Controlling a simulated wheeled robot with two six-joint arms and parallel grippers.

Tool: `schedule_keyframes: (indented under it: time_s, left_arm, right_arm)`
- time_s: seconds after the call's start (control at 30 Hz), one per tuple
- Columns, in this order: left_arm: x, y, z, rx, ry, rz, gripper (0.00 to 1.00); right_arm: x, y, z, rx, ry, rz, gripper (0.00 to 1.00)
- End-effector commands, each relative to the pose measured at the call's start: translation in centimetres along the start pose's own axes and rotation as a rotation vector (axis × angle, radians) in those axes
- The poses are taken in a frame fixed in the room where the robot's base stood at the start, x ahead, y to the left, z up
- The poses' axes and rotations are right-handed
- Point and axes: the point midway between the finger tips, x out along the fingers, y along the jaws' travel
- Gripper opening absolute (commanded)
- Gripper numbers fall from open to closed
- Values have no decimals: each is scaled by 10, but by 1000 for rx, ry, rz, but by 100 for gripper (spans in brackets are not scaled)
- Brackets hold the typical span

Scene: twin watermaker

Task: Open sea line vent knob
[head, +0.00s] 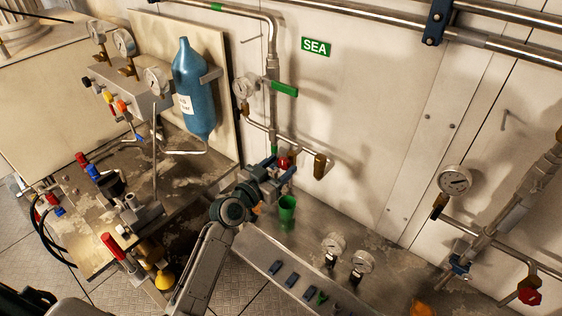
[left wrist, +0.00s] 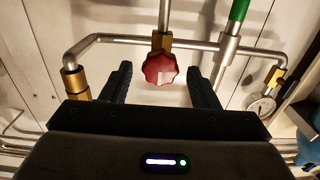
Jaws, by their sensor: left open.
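A red lobed knob (head: 284,162) sits on the pipework below the green SEA sign (head: 316,46). In the left wrist view the red knob (left wrist: 160,68) hangs on a brass fitting under a vertical pipe. My left gripper (head: 274,172) is at this knob, partly covering it in the head view. In the left wrist view its two dark fingers are open, one on each side of the knob, with gaps visible on both sides. The knob's mount is partly hidden in the head view. My right gripper is not in view.
A green cup (head: 287,208) stands just below the gripper. Brass fittings (head: 320,165) and pipes run close around the knob. A blue bottle (head: 195,90) is to the left, and two gauges (head: 347,255) stand on the bench to the lower right.

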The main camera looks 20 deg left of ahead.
Motion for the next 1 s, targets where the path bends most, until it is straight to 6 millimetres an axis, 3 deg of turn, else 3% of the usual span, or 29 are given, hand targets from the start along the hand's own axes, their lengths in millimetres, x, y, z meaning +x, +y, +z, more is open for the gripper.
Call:
schedule_keyframes:
  time_s: [0.37,0.4,0.6,1.0]
  left_arm:
    - [9,0,0,0,0,0,55]
    - [9,0,0,0,0,0,53]
    - [9,0,1,0,-1,0,13]
    - [8,0,1,-63,-1,1,12]
  right_arm:
    - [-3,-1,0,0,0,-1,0]
    - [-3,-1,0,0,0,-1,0]
    - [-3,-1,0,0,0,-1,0]
    - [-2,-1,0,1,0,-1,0]
